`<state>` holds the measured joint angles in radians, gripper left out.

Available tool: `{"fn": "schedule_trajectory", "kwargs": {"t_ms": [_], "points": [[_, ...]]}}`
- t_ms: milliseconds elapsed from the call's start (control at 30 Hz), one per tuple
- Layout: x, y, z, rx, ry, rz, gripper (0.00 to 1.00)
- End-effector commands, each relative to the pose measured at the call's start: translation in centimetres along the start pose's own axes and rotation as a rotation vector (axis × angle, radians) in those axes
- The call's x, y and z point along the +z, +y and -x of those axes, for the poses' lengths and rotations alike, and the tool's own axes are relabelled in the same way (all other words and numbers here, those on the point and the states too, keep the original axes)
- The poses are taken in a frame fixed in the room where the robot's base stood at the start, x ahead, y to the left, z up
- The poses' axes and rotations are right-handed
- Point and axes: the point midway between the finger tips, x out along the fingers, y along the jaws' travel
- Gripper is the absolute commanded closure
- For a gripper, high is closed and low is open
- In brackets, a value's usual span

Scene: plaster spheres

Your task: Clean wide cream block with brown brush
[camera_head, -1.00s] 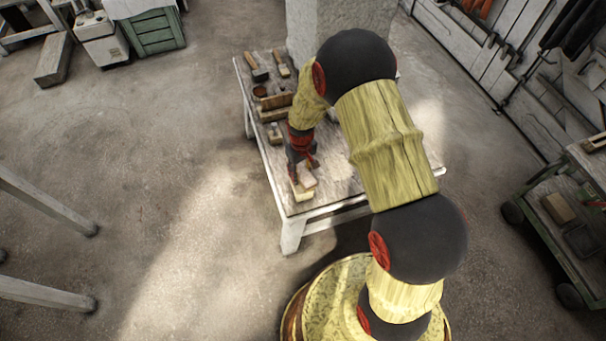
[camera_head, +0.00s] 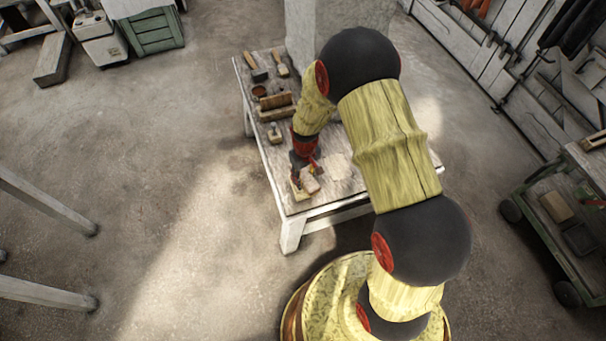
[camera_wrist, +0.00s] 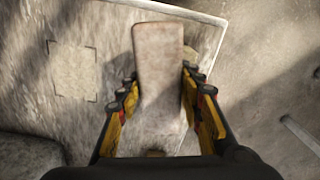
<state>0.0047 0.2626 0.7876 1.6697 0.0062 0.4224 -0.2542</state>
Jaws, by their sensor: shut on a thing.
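My gripper (camera_head: 308,172) is low over the near end of the table, shut on the brown brush (camera_head: 311,184). In the wrist view the brush (camera_wrist: 160,65) is a long pinkish-brown bar pointing away between the two fingers (camera_wrist: 158,108). I cannot tell whether brush and block touch.
The worn table (camera_head: 262,170) has its near edge close by. A square marked patch (camera_head: 341,166) beside my gripper is bare. A small brush (camera_head: 274,133), a wooden holder (camera_head: 276,107) and several tools stand towards the back. A pale pillar (camera_head: 330,22) rises behind the table.

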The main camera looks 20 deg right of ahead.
Motion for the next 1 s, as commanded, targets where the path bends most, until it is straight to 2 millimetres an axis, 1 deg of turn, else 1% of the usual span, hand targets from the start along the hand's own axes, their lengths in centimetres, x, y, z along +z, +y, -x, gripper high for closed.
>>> {"fn": "schedule_trajectory", "kwargs": {"t_ms": [200,367,533,733,1000], "points": [[1.4,0.0,0.0,0.000,0.000,0.000,0.83],[1.6,0.0,-0.1,0.000,0.000,0.000,0.83],[1.1,0.0,-0.1,0.000,0.001,0.000,0.83],[-0.2,0.0,0.0,0.000,0.001,0.000,0.83],[-1.0,0.0,-0.1,0.000,0.001,0.000,0.83]]}}
